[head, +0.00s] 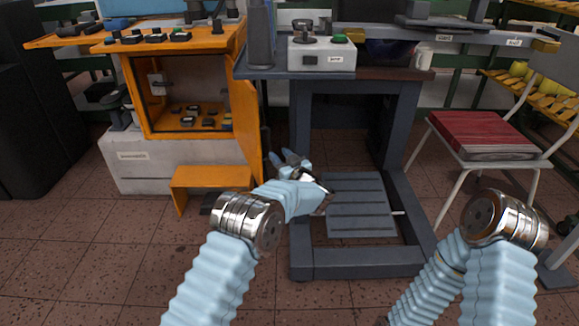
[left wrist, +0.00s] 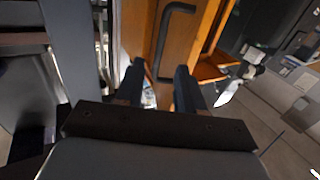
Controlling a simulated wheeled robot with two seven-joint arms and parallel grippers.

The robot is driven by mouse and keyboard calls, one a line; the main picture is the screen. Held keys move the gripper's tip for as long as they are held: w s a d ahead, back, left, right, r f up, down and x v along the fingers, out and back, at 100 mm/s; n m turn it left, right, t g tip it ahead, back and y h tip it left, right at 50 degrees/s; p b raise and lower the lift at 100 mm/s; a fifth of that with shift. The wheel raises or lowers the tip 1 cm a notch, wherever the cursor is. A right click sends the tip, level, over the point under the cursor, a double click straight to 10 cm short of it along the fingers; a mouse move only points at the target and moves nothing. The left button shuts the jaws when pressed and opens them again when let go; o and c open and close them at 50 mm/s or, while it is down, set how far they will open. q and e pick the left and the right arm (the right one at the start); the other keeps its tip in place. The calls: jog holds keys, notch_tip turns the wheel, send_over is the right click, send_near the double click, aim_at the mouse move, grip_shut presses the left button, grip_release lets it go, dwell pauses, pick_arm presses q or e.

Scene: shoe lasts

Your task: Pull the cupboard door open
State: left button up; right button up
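The orange cupboard (head: 130,92) stands at the left in the head view, with its front opening showing small items inside. An orange door panel (head: 243,105) shows narrowly at its right side. In the left wrist view the orange door (left wrist: 198,40) bears a dark bar handle (left wrist: 172,12). My left gripper (head: 284,157) is right of the panel in the head view. In the left wrist view the gripper's (left wrist: 160,78) two dark fingers are apart, with the handle's lower end appearing between or just beyond them; contact cannot be told. My right gripper is out of view.
A dark grey machine stand (head: 302,180) with a slatted footplate (head: 360,200) is close to my left gripper's right. An orange step (head: 210,180) juts out before the cupboard. A chair with a red book-like object (head: 485,135) stands at the right. Tiled floor is clear at the front left.

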pick_arm(q)
jog(key=v, duration=0.6)
jog(key=shift+s, duration=0.2)
